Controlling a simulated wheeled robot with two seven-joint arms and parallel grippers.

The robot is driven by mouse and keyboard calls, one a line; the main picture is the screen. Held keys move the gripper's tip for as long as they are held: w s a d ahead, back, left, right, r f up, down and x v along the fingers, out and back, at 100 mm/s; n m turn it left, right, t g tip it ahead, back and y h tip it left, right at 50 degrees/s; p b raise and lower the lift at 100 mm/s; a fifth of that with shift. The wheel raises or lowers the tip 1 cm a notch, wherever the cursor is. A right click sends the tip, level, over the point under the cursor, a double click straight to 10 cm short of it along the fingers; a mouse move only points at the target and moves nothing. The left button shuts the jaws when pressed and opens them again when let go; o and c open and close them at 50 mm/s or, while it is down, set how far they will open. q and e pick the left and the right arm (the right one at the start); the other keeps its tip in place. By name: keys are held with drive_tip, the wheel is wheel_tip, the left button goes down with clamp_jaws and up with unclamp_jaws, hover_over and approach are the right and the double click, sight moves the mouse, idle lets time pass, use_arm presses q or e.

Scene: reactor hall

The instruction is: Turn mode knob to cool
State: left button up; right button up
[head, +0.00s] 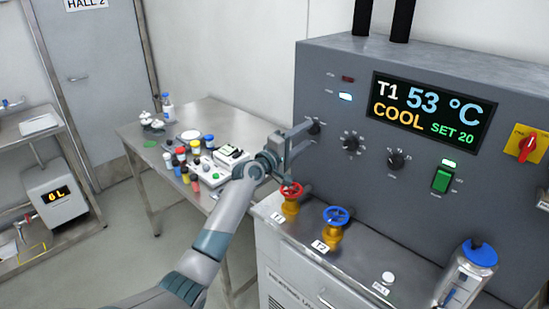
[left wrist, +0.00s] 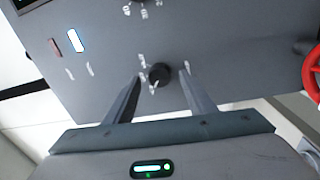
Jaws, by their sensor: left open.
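The mode knob (head: 315,127) is a small black knob at the left end of the grey control panel (head: 330,85). My left gripper (head: 303,138) is at the panel's face, partly covering the area beside the knob. In the left wrist view the knob (left wrist: 160,75) shows between the two open fingers, with a gap on each side. Small pale labels surround it, too blurred to read. The display (head: 428,112) reads T1 53 °C, COOL, SET 20. My right gripper is not in view.
A red valve (head: 290,190) and a blue valve (head: 335,215) stand below the panel. More black knobs (head: 351,141) and a green switch (head: 442,180) are to the right. A steel table (head: 150,130) with bottles and jars stands behind my left arm.

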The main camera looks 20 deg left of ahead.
use_arm(q)
drive_tip(key=b+v, duration=0.3)
drive_tip(key=v, duration=1.2)
drive_tip(key=shift+b, duration=0.4)
